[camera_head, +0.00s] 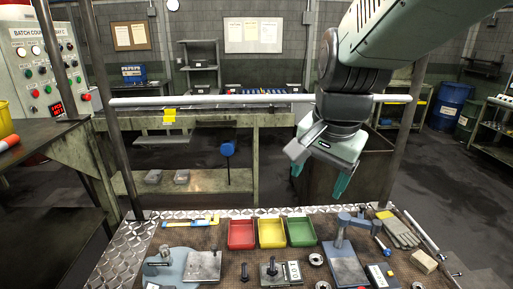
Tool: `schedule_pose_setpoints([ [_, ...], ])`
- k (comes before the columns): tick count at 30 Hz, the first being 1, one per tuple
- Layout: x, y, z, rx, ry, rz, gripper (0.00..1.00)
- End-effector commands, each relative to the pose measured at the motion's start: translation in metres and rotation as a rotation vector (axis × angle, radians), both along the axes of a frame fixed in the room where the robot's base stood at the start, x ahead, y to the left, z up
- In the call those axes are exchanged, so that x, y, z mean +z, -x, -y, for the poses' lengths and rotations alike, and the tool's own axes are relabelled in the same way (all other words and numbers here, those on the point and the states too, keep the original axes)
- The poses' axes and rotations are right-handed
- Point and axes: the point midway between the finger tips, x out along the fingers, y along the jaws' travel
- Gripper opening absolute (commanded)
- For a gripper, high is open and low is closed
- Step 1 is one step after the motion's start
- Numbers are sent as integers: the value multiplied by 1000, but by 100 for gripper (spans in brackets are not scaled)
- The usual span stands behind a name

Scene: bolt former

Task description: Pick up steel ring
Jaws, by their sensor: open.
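A steel ring (316,259) lies flat on the workbench, right of the middle, below the green tray. A second ring-like part (323,285) is at the bottom edge, partly cut off. Another small round part (416,285) shows at the bottom right. I cannot tell which one the task means. My gripper (319,180) hangs above the far edge of the bench, open and empty, with its two green fingers apart. It is well above and behind the rings and touches nothing.
Red (241,234), yellow (271,233) and green (301,232) trays stand in a row on the bench. A blue-grey press-like stand (344,240) rises right of the ring. Gloves (398,232) lie at right. A horizontal bar (220,100) runs beside my arm.

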Motion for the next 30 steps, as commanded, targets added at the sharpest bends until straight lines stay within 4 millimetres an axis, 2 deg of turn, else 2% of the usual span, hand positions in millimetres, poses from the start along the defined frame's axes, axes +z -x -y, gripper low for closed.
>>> schedule_pose_setpoints([
  [1, -18, -19, 6, -90, -26, -36, 75],
  [6, -78, -73, 27, -413, -102, -119, 75],
  [8, -104, -89, 35, -527, -122, -146, 75],
  [12, -172, -117, 55, -792, -157, -203, 75],
  [15, -217, -128, 67, -954, -170, -236, 75],
  [18, -253, -132, 75, -1077, -176, -258, 75],
  [23, -283, -134, 83, -1181, -180, -272, 75],
  [30, -319, -134, 83, -1196, -181, -275, 75],
])
